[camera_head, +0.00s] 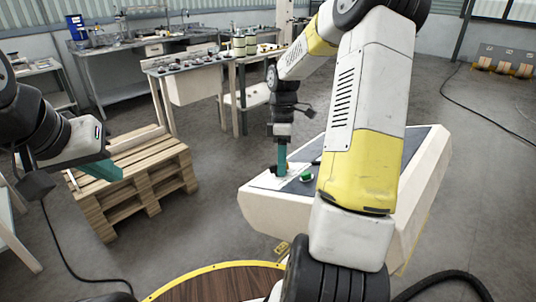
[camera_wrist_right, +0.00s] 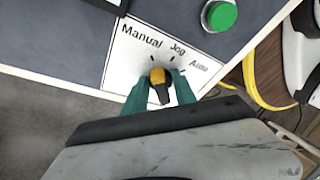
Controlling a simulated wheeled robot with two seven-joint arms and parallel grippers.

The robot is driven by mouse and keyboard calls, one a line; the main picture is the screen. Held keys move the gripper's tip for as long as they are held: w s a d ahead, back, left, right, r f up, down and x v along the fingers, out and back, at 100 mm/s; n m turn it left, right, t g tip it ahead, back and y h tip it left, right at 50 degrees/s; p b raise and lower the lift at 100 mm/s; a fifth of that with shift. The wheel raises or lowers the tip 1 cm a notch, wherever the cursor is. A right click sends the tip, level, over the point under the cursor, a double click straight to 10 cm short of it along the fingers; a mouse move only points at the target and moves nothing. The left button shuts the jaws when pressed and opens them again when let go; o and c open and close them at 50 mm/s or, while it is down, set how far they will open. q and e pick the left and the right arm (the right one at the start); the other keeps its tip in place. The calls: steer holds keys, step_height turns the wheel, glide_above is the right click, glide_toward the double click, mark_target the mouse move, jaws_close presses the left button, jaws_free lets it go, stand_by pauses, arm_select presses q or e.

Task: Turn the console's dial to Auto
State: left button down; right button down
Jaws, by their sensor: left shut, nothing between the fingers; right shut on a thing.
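The console (camera_head: 262,203) is a pale, slanted box with a dark top, in the middle of the head view. Its dial (camera_wrist_right: 158,76), yellow and black, sits on a white plate marked Manual, Jog and Auto in the right wrist view. The dial's yellow end points up the picture, towards the Manual and Jog side; Auto is to its right. I cannot tell the exact mark. My right gripper (camera_wrist_right: 155,92) has its teal fingers on both sides of the dial, shut on it; it also shows in the head view (camera_head: 282,172). My left gripper (camera_head: 110,176) is shut and empty, far left.
A green button (camera_wrist_right: 219,15) is on the console near the dial plate; it also shows in the head view (camera_head: 306,177). A wooden pallet (camera_head: 150,185) stands below my left gripper. Workbenches (camera_head: 190,62) are behind. A black cable (camera_head: 490,118) lies on the floor at right.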

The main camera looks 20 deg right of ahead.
steer(key=m, duration=0.2)
steer(key=m+t, duration=0.1)
steer(key=shift+s+a+r+m+h, duration=0.1)
steer(key=shift+s+a+m+h, duration=0.05)
steer(key=shift+m+h, duration=0.2)
steer(key=m, duration=0.2)
steer(key=m+h, duration=0.1)
steer(key=m, duration=0.1)
steer(key=shift+s+a+m+t, duration=0.15)
steer(key=shift+a+m+t, duration=0.1)
steer(key=shift+t, duration=0.15)
steer(key=m+h, duration=0.1)
steer(key=m, duration=0.3)
steer(key=shift+a, duration=0.2)
steer(key=shift+a+m+h, duration=0.15)
steer(key=shift+m+h, duration=0.6)
steer(key=shift+m, duration=1.05)
steer(key=c, duration=1.4)
jaws_free()
steer(key=shift+o, duration=0.2)
